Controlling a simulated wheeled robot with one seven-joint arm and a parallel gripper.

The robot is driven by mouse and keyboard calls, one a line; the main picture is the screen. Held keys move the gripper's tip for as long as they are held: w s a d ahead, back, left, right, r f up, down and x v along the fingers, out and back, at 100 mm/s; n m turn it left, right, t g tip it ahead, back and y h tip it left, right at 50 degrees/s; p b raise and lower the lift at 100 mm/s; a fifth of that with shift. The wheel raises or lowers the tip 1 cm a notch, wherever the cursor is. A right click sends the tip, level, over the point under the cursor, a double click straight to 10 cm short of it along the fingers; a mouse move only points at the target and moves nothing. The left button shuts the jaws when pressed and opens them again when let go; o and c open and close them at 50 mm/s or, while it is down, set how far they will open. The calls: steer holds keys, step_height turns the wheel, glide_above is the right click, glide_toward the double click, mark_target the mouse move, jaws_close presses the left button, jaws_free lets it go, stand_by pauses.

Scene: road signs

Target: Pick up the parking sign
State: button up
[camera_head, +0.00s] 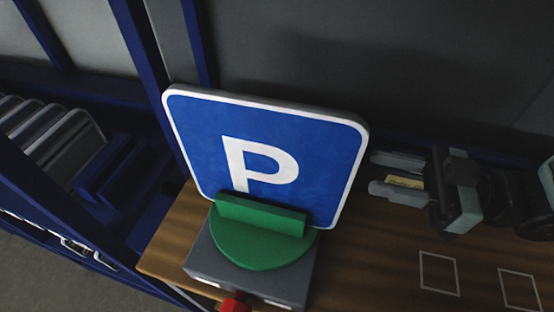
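The parking sign (222,122) is a blue square with rounded corners, a white border and a white P. It stands slightly tilted in the picture, its lower edge in a green holder (262,247) with a round base. The holder sits on a grey box (215,260) on the wooden table. My gripper (378,174) is right of the sign, its two grey fingers pointing left towards the sign's right edge. The fingers are apart with nothing seen held between them, and they look clear of the sign.
The wooden table (375,255) has white square outlines on its right part. A red knob (235,303) is at the box's front. Blue shelving with several grey panels (55,140) stands at the left. A dark grey wall is behind.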

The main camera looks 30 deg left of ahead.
mark_target(326, 157)
steer(key=p+x, duration=0.1)
steer(key=x, duration=0.3)
steer(key=p+x, duration=0.1)
steer(key=x, duration=0.1)
steer(key=p+x, duration=0.1)
steer(key=x, duration=0.1)
steer(key=shift+s+a+r+p, duration=0.1)
steer(key=shift+r+p, duration=0.1)
steer(key=shift+p, duration=0.15)
steer(key=shift+a+f, duration=0.1)
steer(key=shift+a, duration=0.35)
jaws_close()
stand_by(0.7)
